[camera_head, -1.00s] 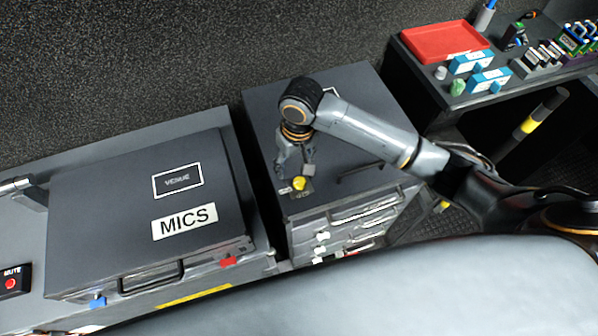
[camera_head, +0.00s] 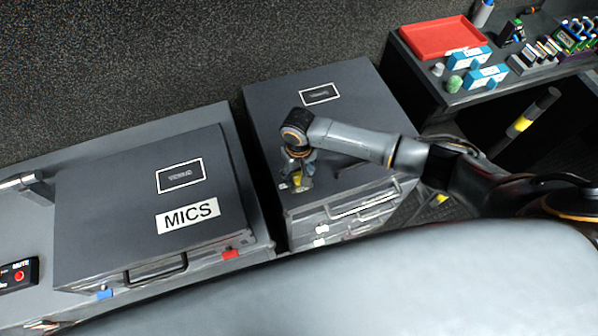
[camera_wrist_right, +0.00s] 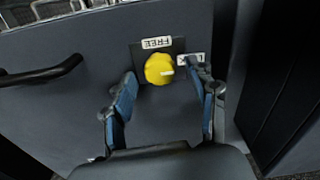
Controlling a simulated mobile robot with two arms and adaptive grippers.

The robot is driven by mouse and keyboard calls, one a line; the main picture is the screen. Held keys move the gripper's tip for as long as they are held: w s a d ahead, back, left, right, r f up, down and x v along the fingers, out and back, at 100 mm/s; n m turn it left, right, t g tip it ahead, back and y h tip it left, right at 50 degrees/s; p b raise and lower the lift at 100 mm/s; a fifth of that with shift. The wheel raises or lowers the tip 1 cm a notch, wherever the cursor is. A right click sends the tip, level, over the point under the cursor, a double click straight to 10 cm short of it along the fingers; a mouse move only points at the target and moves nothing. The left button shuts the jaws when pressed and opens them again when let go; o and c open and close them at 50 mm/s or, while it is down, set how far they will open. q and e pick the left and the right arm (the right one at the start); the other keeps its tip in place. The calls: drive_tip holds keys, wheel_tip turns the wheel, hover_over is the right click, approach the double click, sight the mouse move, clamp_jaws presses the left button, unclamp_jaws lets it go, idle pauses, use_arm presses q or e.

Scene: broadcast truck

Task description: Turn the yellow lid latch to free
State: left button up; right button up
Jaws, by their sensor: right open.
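The yellow lid latch (camera_wrist_right: 159,69) is a round knob on a dark plate on the grey lid, seen in the right wrist view. A FREE label (camera_wrist_right: 156,43) lies on one side of it and a partly hidden second label (camera_wrist_right: 190,60) beside it. A pale mark on the knob points toward the second label. My right gripper (camera_wrist_right: 168,84) is open, its fingers on either side of the knob, with gaps visible. In the head view my right gripper (camera_head: 299,178) is over the latch (camera_head: 297,181), which it partly covers. My left gripper is not in view.
The latch sits near the front edge of a grey drawer case (camera_head: 345,90) with a dark handle (camera_wrist_right: 40,75). A MICS case (camera_head: 120,215) stands to its left. A bench at right holds a red tray (camera_head: 440,38), blue boxes and small gear.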

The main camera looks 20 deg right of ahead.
drive_tip(key=shift+f, duration=0.6)
drive_tip(key=c, duration=1.1)
drive_tip(key=shift+c, duration=0.2)
